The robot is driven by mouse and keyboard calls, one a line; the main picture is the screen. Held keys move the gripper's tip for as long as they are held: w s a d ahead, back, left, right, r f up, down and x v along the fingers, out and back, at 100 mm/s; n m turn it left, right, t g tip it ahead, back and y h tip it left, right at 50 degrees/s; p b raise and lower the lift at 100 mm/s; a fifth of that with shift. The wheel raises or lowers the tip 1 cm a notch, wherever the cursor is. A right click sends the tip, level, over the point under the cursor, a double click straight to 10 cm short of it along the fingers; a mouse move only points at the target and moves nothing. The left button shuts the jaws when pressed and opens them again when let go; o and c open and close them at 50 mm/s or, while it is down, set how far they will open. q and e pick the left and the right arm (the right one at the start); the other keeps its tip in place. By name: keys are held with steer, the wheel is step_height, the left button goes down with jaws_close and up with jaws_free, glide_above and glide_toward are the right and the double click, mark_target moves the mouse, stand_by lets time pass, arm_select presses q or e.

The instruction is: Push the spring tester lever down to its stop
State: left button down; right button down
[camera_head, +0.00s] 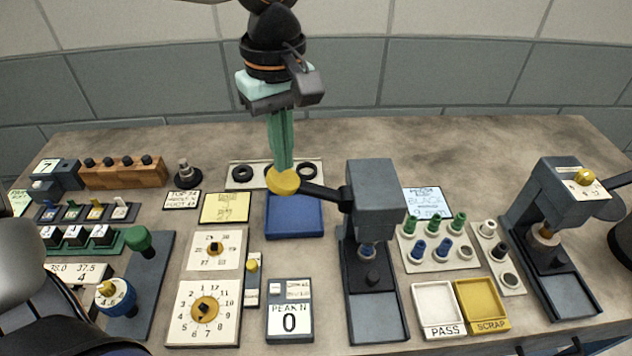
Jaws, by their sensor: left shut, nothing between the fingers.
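The spring tester (372,190) is a dark grey press at the middle of the bench. Its black lever (322,192) reaches out to the left, almost level, and ends in a yellow ball knob (284,181). My left gripper (282,166) points down with its green fingers shut and empty. The fingertips are right at the top of the knob; I cannot tell whether they touch it. A display (290,318) in front reads "PEAK N 0". My right gripper is not in view.
A second grey press (550,215) with a yellow knob (585,177) stands at the right. A white PASS tray (437,306) and a yellow SCRAP tray (482,303) lie between the presses. Dials, a blue mat (294,218) and racks fill the left. The bench's back right is clear.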

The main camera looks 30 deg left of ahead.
mark_target(285, 177)
arm_select(q)
steer(key=shift+f, duration=0.15)
stand_by(0.4)
steer(key=shift+f+b, duration=0.5)
steer(key=shift+b, duration=0.1)
steer(key=shift+f, duration=0.1)
steer(key=shift+f+b, duration=0.5)
steer(key=shift+b, duration=0.05)
steer(key=shift+f, duration=0.25)
steer(key=shift+f+b, duration=0.35)
steer(key=shift+b, duration=0.25)
steer(key=shift+f, duration=0.2)
stand_by(0.3)
steer(key=shift+f+b, duration=0.4)
steer(key=shift+b, duration=0.15)
steer(key=shift+f, duration=0.1)
